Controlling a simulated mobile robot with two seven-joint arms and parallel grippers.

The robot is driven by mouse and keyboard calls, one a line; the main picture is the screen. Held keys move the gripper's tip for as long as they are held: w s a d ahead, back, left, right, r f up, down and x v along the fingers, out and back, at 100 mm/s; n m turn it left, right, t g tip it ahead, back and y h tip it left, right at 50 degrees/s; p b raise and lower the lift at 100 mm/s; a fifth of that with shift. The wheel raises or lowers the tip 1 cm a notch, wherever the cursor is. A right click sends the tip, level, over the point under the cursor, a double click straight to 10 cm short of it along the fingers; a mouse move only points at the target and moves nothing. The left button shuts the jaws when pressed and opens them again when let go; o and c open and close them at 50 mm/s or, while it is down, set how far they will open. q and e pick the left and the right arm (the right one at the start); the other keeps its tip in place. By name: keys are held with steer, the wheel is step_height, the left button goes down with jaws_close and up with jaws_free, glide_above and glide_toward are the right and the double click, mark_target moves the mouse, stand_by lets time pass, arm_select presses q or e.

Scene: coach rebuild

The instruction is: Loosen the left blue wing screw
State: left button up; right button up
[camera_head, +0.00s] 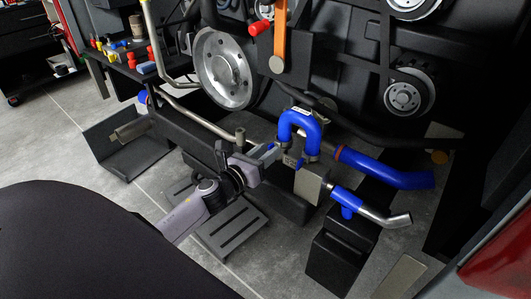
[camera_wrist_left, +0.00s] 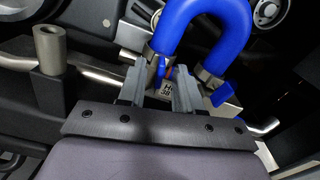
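A blue U-shaped hose (camera_head: 300,117) stands on a metal block (camera_head: 310,184) with a metal clamp near each end. It also arches across the top of the left wrist view (camera_wrist_left: 205,12). The left blue wing screw (camera_wrist_left: 161,69) shows small by the left clamp (camera_wrist_left: 149,52), between my fingers and partly hidden. The other blue wing screw (camera_wrist_left: 222,95) is at the right clamp (camera_wrist_left: 212,76). My left gripper (camera_head: 277,152) reaches the hose's left end from the left. In the left wrist view its fingers (camera_wrist_left: 160,80) are apart, one on each side of the left screw. My right gripper is out of view.
A thicker blue hose (camera_head: 385,170) and a blue-banded metal pipe (camera_head: 370,208) lie right of the block. A metal tube post (camera_wrist_left: 50,50) stands left of my fingers. A slotted black plate (camera_head: 232,230) lies below my left arm.

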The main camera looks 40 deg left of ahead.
arm_select(q)
jaws_close()
steer(key=shift+n, duration=0.3)
steer(key=n+p, duration=0.2)
steer(key=n, duration=0.8)
steer(key=n+p, duration=0.3)
steer(key=n, duration=0.8)
steer(key=n+p, duration=0.3)
steer(key=n, duration=0.8)
steer(key=shift+f, duration=0.35)
steer(key=shift+n, duration=0.3)
